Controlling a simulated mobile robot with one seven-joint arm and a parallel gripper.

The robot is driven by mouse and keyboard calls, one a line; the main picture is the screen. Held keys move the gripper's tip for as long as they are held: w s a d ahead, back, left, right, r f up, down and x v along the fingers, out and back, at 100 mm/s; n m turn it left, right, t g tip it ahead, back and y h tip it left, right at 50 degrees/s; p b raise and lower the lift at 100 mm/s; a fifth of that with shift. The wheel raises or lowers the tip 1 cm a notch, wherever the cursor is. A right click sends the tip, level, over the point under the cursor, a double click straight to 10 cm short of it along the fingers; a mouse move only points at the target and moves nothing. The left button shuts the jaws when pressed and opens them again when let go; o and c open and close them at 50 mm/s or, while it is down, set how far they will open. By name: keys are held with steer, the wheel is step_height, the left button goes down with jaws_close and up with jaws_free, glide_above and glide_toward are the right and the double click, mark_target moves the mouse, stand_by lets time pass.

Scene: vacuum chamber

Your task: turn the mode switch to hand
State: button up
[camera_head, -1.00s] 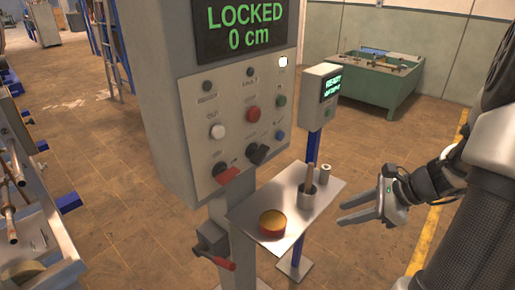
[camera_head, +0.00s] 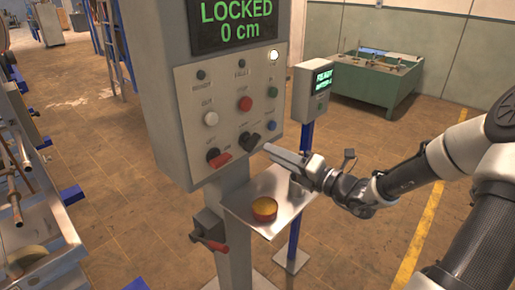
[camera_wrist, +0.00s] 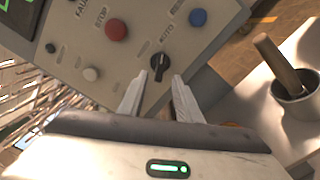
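The black mode switch (camera_head: 250,140) is a small rotary knob low on the right of the grey control panel. My gripper (camera_head: 270,150) reaches in from the right, close in front of the knob. In the wrist view my gripper (camera_wrist: 155,90) has its two fingers apart, with nothing between them. I cannot tell whether a finger touches the knob.
A red-handled switch (camera_head: 219,160) is left of the knob; a red button (camera_head: 245,104) and a blue button (camera_wrist: 198,18) are close by. A cup (camera_wrist: 297,95) holds a wooden handle.

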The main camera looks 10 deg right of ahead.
mark_target(255, 145)
steer(key=x, duration=0.7)
steer(key=shift+a+b, duration=0.1)
steer(key=shift+b, duration=0.25)
jaws_close()
